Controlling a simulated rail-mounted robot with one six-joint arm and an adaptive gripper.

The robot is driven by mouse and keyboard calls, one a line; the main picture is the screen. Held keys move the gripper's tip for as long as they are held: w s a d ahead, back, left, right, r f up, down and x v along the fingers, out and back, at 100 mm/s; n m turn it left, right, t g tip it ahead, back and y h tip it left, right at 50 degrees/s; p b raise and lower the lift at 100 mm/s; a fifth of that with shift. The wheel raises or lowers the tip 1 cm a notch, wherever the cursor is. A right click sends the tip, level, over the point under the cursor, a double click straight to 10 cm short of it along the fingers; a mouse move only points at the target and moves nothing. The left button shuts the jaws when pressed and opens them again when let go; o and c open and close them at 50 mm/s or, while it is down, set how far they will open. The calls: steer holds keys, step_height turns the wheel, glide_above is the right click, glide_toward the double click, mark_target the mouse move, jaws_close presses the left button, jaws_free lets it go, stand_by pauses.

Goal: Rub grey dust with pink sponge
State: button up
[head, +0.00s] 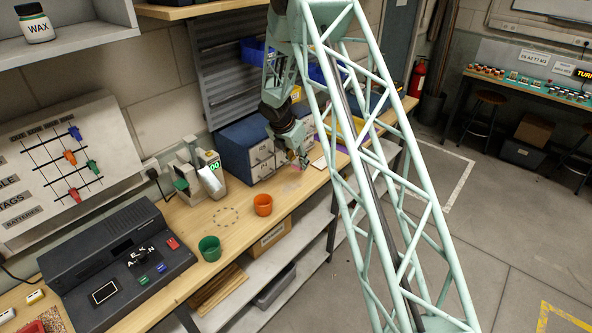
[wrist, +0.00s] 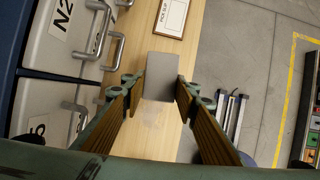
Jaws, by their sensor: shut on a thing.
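My gripper (head: 303,160) is over the bench in front of the blue cabinet. In the wrist view, my gripper (wrist: 160,90) has its two fingers closed against the sides of a block, the sponge (wrist: 161,75), which looks grey-mauve there rather than clearly pink. In the head view the sponge is too small to make out. A faint pale smear, which looks like the grey dust (head: 291,187), lies on the wood just in front of the gripper. It also shows faintly in the wrist view (wrist: 151,115), below the sponge. Whether the sponge touches the bench cannot be told.
The blue drawer cabinet (head: 247,150) stands close behind my gripper; its handles (wrist: 113,50) are near the left finger. A framed card (wrist: 172,18) lies beyond the sponge. The bench's front edge is near.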

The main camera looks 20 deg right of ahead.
steer(key=shift+w+a+r+p, duration=0.15)
steer(key=shift+w+p, duration=0.15)
steer(key=shift+p, duration=0.45)
steer(key=shift+w+p, duration=0.2)
steer(key=shift+p, duration=0.3)
steer(key=shift+f, duration=0.3)
